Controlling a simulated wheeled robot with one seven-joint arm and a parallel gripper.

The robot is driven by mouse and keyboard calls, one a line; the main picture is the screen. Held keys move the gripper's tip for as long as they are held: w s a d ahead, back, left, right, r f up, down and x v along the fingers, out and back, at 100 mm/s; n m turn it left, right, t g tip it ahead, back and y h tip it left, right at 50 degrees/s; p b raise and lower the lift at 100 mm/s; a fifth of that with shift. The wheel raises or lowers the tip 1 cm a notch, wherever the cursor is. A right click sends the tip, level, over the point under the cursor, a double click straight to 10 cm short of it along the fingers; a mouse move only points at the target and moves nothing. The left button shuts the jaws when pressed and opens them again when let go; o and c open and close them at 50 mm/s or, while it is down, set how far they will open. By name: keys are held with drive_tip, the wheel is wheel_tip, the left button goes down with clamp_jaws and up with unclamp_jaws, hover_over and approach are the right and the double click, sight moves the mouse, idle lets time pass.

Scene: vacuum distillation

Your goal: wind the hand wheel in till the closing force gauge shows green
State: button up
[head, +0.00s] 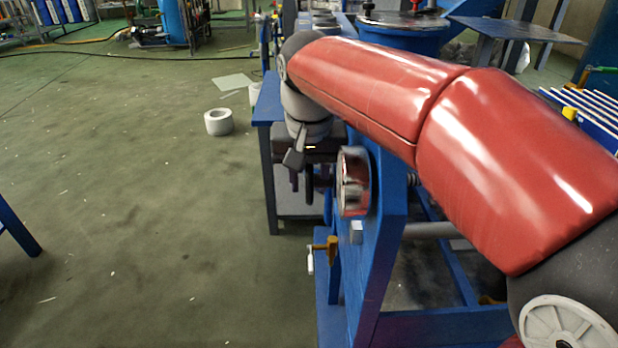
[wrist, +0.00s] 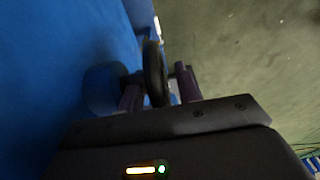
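The hand wheel (wrist: 155,72) is a black ring seen nearly edge-on in the wrist view, beside a blue hub (wrist: 103,88) on a blue surface. My gripper (wrist: 160,88) has its two purple fingers on either side of the wheel's rim. A gap shows between the rim and the right finger, so it looks open around the rim. In the head view my gripper (head: 309,182) points down, with the dark wheel partly hidden between the fingers. A round metal-cased gauge (head: 353,181) sits on the blue frame, steeply angled; its reading cannot be made out.
The blue frame (head: 378,235) stands right of my gripper. A yellow valve with a white handle (head: 322,254) sticks out below. A blue table (head: 268,103) is behind.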

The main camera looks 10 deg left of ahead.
drive_tip(key=r, duration=0.2)
drive_tip(key=r+p, duration=0.1)
drive_tip(key=r, duration=0.2)
drive_tip(key=s+r, duration=0.1)
drive_tip(key=r, duration=0.1)
drive_tip(key=shift+d+r+p, duration=0.1)
drive_tip(key=shift+r+p, duration=0.2)
drive_tip(key=shift+r, duration=0.1)
idle(0.5)
drive_tip(key=shift+w+f+g+p, duration=0.35)
drive_tip(key=shift+w+g+p, duration=0.15)
drive_tip(key=shift+g+p, duration=0.35)
drive_tip(key=shift+w+f, duration=0.1)
drive_tip(key=shift+f, duration=0.3)
wheel_tip(320, 180, down, 8)
drive_tip(key=shift+r+b, duration=0.25)
drive_tip(key=shift+b, duration=0.55)
clamp_jaws()
